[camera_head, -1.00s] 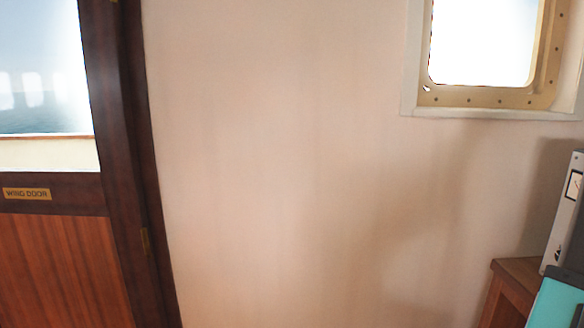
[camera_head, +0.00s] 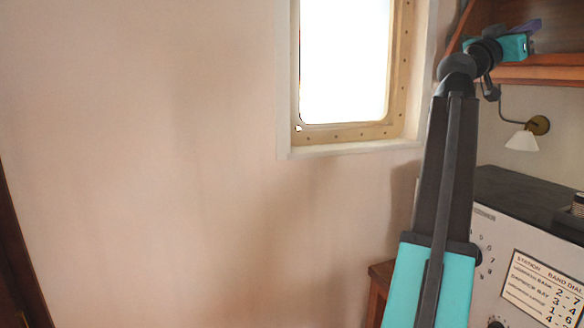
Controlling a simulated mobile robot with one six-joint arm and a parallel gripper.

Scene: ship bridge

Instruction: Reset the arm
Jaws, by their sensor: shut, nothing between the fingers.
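My arm, teal and dark grey, rises from the lower right of the head view and reaches up to the right. Its far end, with my gripper (camera_head: 522,42), is small and lies in front of the wooden shelf at the top right. The gripper holds nothing that I can see. The fingers are too small to make out clearly.
A cream wall (camera_head: 160,150) fills the left and middle, with a brass-framed window (camera_head: 398,70) in it. At the right are a wooden shelf (camera_head: 560,73), a wall lamp (camera_head: 523,140) and a grey panel with a dial card (camera_head: 545,290). A dark door frame (camera_head: 15,255) edges the left.

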